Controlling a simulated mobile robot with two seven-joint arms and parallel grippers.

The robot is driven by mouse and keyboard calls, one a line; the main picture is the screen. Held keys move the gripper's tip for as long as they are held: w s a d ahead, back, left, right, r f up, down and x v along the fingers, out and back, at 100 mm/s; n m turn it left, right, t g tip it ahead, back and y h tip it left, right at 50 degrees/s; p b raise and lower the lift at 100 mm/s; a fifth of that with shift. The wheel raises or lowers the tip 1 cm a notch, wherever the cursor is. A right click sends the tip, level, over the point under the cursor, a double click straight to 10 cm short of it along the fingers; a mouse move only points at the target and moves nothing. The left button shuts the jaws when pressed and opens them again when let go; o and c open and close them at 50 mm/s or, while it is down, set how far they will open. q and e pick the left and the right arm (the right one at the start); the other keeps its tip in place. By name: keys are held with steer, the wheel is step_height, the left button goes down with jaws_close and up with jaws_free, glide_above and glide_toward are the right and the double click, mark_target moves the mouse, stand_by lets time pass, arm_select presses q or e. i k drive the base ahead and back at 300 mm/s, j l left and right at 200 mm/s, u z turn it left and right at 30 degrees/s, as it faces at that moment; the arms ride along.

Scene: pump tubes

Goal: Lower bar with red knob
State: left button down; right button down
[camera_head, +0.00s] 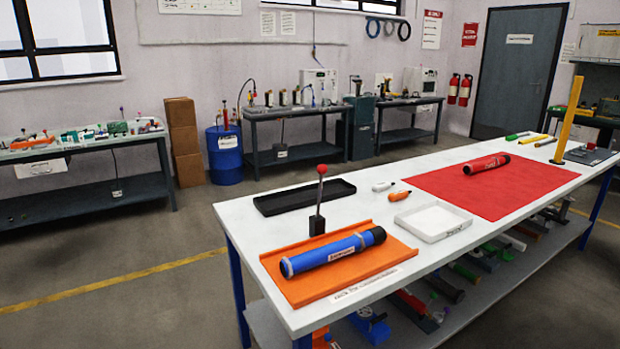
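A thin dark bar (320,197) with a red knob (322,170) on top stands upright in a small black block (317,225). The block is at the back edge of an orange tray (355,268) on the white table. A blue tube (332,252) with a black end cap and a label lies in the orange tray, in front of the bar. Neither of my grippers shows in the head view.
A black tray (304,196) lies behind the bar. A white tray (432,236), two markers (400,196) and a red mat (535,187) with a red tube (486,163) are to the right. A tall yellow bar (568,120) stands upright at the far right.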

mark_target(322, 169)
steer(key=k, duration=0.3)
steer(key=z, duration=2.75)
steer(key=k+j, duration=0.2)
steer(key=j, duration=0.2)
steer(key=k+j, duration=0.2)
steer(key=j, duration=0.2)
steer(key=k+j, duration=0.25)
steer(key=j, duration=0.2)
steer(key=k+j, duration=0.2)
steer(key=j, duration=0.2)
steer(key=k+j, duration=0.2)
steer(key=j, duration=0.2)
steer(key=k+j, duration=0.2)
steer(key=j, duration=0.2)
